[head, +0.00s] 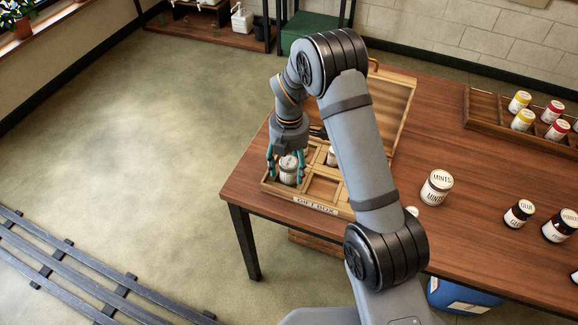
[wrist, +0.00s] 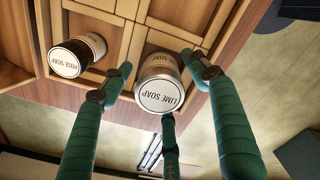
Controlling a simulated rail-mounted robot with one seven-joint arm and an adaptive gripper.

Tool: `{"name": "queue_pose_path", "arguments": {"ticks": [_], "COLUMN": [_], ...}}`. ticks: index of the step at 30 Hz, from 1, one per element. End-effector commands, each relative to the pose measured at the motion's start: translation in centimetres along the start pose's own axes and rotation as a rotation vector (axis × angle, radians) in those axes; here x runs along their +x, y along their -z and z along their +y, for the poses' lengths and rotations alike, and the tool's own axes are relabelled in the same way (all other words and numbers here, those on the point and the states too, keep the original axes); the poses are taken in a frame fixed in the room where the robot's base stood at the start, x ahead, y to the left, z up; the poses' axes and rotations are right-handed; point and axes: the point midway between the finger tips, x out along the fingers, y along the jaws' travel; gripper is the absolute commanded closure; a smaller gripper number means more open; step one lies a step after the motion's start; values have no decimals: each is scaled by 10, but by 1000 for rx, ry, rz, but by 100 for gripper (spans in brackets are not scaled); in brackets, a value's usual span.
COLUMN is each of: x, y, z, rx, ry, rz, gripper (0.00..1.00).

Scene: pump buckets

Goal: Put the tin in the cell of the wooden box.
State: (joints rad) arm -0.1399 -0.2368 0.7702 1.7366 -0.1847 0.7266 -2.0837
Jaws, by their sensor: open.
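A white tin labelled "LIME SOAP" (wrist: 160,92) stands in the front-left corner cell of the wooden box (head: 309,203); the same tin (head: 288,171) shows in the head view. My gripper (head: 285,163) is over that cell, its green fingers spread around the tin. In the wrist view the three fingers of my gripper (wrist: 163,92) are open around the tin; whether any fingertip touches it I cannot tell. A second soap tin (wrist: 75,58) with a dark band sits in another cell.
The box, labelled "GIFT BOX", sits at the table's left corner with its lid open behind. A mints tin (head: 436,188), a glue jar (head: 519,213) and another dark jar (head: 561,226) stand to the right. A wooden tray (head: 496,126) holds several red and yellow-lidded jars.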

Motion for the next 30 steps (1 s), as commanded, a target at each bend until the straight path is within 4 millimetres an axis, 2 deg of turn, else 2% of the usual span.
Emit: {"name": "queue_pose_path", "arguments": {"ticks": [4, 8, 21, 25, 30], "x": [-2, -13, -102, -117, -124], "y": [0, -1, -1, 0, 0], "z": [0, 1, 1, 1, 0], "rx": [0, 0, 0, 0, -1], "ry": [0, -4, -4, -2, -1], "rz": [0, -1, -2, -1, -1], "gripper": [40, 40, 40, 40, 40]}}
